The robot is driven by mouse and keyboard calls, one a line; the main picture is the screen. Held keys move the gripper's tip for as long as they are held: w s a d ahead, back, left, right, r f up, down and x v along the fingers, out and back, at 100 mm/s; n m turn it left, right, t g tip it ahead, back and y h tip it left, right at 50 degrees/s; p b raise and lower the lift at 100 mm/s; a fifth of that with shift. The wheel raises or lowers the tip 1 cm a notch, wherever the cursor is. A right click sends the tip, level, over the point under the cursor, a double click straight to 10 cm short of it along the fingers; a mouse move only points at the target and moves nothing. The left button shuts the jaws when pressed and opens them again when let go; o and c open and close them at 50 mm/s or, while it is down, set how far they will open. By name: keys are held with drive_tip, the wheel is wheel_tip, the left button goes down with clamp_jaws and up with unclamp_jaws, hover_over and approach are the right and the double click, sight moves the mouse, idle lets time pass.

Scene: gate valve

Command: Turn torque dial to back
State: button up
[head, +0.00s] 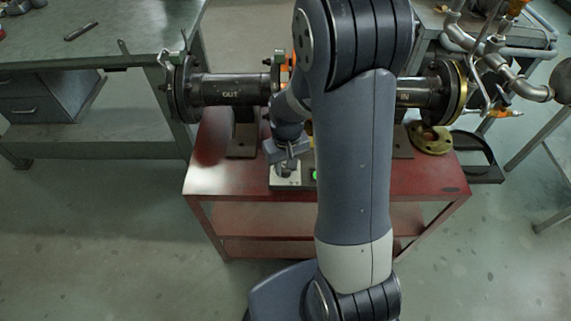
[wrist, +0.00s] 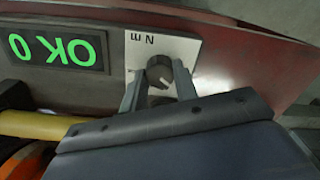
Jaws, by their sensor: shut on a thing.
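The torque dial (wrist: 159,72) is a dark round knob with a light pointer mark on a pale plate marked "N m" (wrist: 150,42), seen in the wrist view. My gripper (wrist: 156,82) has one finger on each side of the dial and is shut on it. In the head view my gripper (head: 287,158) reaches down to the pale box (head: 287,181) on the red cart, and the dial is mostly hidden there. A display (wrist: 52,50) beside the dial reads "OK 0" in green, upside down in the wrist view.
The red cart (head: 210,180) carries a dark pipe marked "OUT" (head: 231,92) and "IN" (head: 404,97). A brass flange (head: 430,139) lies at the cart's right end. A yellow bar (wrist: 30,123) shows at the wrist view's lower left. A green workbench (head: 85,35) stands left.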

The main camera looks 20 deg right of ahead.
drive_tip(key=m, duration=1.2)
drive_tip(key=shift+m, duration=0.4)
drive_tip(key=m, duration=0.6)
drive_tip(key=shift+s, duration=0.1)
drive_tip(key=m, duration=0.5)
drive_tip(key=shift+m, duration=0.4)
drive_tip(key=o, duration=1)
drive_tip(key=shift+c, duration=0.2)
